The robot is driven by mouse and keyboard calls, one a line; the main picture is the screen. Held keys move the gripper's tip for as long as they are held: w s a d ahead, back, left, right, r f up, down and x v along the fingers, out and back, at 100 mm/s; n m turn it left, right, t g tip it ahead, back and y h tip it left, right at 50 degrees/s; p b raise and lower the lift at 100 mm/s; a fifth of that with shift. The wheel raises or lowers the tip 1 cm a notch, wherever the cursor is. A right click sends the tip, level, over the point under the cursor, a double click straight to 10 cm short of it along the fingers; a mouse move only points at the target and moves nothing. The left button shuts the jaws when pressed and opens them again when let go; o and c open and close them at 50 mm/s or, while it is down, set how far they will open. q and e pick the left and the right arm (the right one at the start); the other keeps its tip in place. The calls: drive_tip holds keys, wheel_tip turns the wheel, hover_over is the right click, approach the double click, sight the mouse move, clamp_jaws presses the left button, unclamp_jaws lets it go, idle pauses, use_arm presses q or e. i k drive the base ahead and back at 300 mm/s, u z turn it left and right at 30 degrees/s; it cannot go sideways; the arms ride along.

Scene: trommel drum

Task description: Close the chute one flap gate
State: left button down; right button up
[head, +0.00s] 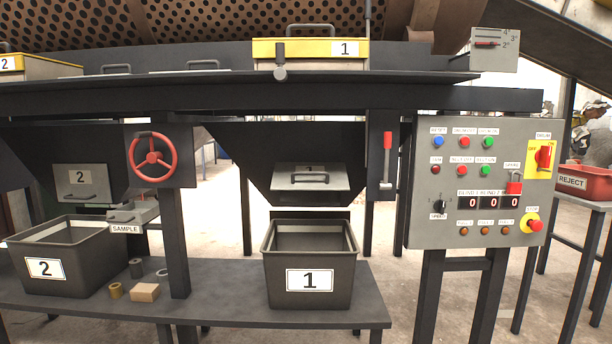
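The chute one hopper (240,150) is a dark funnel in the middle of the head view, above the black bin labelled 1 (264,262). Its grey flap gate (340,183) is at the front of the hopper's lower end and has a dark bar handle (310,178). The flap looks tilted outward, with its lower edge toward me; a dark lip and a light gap show beneath it. A red-handled lever (387,155) stands upright on a dark plate right of the hopper. Neither of my grippers is in view.
Chute two has a grey flap (82,183), a red handwheel (153,158) and bin 2 (85,262). A SAMPLE drawer (126,229) sticks out beside bin 2. The control panel (425,225) stands at right. Small loose items lie on the shelf (215,307).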

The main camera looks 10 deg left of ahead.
sight(287, 177)
drive_tip(key=z, duration=0.85)
drive_tip(key=i, duration=1.1)
drive_tip(key=u, duration=0.25)
